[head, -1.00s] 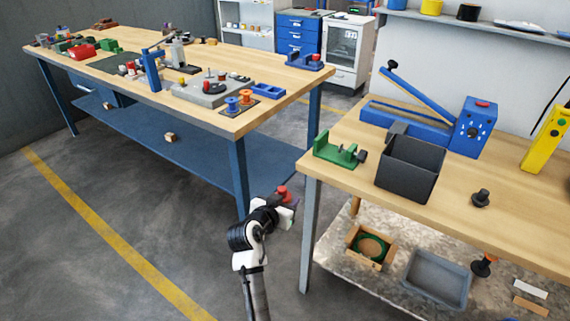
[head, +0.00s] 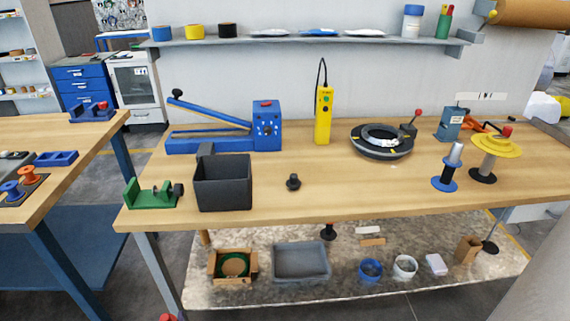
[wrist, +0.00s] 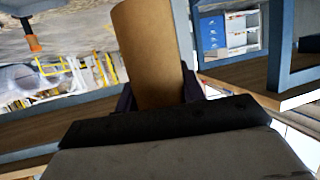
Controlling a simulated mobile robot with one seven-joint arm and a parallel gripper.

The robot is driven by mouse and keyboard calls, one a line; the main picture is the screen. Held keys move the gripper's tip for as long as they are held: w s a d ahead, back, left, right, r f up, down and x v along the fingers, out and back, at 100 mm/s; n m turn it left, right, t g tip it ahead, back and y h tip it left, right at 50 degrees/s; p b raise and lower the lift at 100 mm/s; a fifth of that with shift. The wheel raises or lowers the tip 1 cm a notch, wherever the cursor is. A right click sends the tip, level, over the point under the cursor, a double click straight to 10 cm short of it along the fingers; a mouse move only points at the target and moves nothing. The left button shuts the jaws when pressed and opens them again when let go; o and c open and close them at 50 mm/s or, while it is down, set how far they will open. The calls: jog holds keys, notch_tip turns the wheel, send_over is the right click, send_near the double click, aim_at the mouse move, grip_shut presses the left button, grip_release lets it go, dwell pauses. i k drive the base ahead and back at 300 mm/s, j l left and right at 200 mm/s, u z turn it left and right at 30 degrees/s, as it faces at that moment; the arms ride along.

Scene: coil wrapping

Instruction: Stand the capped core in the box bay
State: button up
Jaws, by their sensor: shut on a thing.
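My gripper (wrist: 160,97) is shut on a brown cardboard core (wrist: 152,50) in the wrist view, its dark fingers on either side of the tube. The tube's far end is cut off at the top, and no cap shows there. In the head view only a small red tip (head: 168,317) shows at the bottom edge; it may be the core's cap.
The wooden bench (head: 330,195) carries a green fixture (head: 152,195), a blue sealer (head: 210,143), a small black knob (head: 293,182), a black coil (head: 382,150) and spindles at right. A grey tray (head: 300,262) sits on the lower shelf. The bench's front middle is clear.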

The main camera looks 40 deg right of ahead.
aim_at(537, 147)
jog(key=k+l+z, duration=0.1)
jog(key=z, duration=0.3)
jog(key=l+z, duration=0.2)
jog(key=z, duration=0.15)
jog(key=l+z, duration=0.2)
jog(key=k+l+z, duration=0.1)
jog(key=l+z, duration=0.15)
jog(key=l, duration=0.2)
jog(key=l+z, duration=0.35)
jog(key=l, duration=1.1)
jog(key=i+l, duration=0.1)
jog(key=l, duration=1.35)
jog(key=i+z, duration=0.05)
